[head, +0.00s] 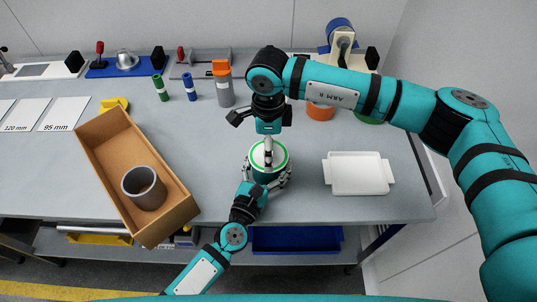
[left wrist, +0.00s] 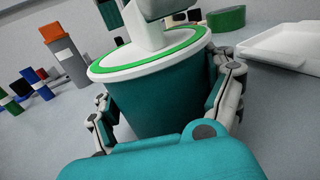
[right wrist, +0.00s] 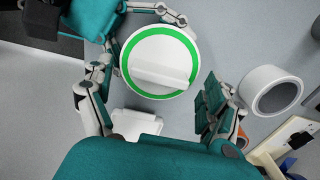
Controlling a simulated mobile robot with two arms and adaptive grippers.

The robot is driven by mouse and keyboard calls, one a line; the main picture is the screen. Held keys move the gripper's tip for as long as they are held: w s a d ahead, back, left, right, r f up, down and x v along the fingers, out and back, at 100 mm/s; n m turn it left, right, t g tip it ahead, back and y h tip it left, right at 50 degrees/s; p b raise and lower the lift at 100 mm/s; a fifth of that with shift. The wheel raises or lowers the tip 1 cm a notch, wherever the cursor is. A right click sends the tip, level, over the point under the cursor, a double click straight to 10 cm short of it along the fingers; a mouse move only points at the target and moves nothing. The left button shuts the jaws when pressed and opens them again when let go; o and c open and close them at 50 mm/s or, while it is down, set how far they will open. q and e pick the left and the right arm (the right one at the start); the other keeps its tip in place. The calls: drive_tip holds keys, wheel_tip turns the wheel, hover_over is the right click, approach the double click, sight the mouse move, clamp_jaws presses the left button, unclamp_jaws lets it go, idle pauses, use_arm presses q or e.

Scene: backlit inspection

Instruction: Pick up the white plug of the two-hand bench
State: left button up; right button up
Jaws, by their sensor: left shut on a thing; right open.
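The white plug (right wrist: 160,62) is a round white disc with a raised bar handle and a green ring around it. It sits on top of a teal cup (left wrist: 160,100). My left gripper (head: 267,177) is shut around the cup's sides, with fingers on both sides of it in the left wrist view. My right gripper (right wrist: 152,108) is open above the plug in the head view. Its fingers are spread apart in the right wrist view, and I see no grip on the handle. My right arm partly hides the plug in the head view.
A brown open box (head: 100,150) with a grey ring-shaped cylinder (head: 144,188) stands to the left. A white tray (head: 358,174) lies to the right. An orange-topped grey bottle (head: 224,88), blue and green cylinders and fixtures stand behind. The bench front edge is close to the cup.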

use_arm(q)
drive_tip(key=shift+f, duration=0.25)
use_arm(e)
drive_tip(key=shift+f, duration=0.55)
drive_tip(key=c, duration=1.2)
wheel_tip(320, 180, up, 10)
drive_tip(key=shift+r, duration=0.1)
use_arm(q)
drive_tip(key=o, duration=1)
drive_tip(key=shift+o, duration=0.7)
drive_tip(key=shift+r, duration=0.1)
use_arm(e)
drive_tip(key=shift+w, duration=0.1)
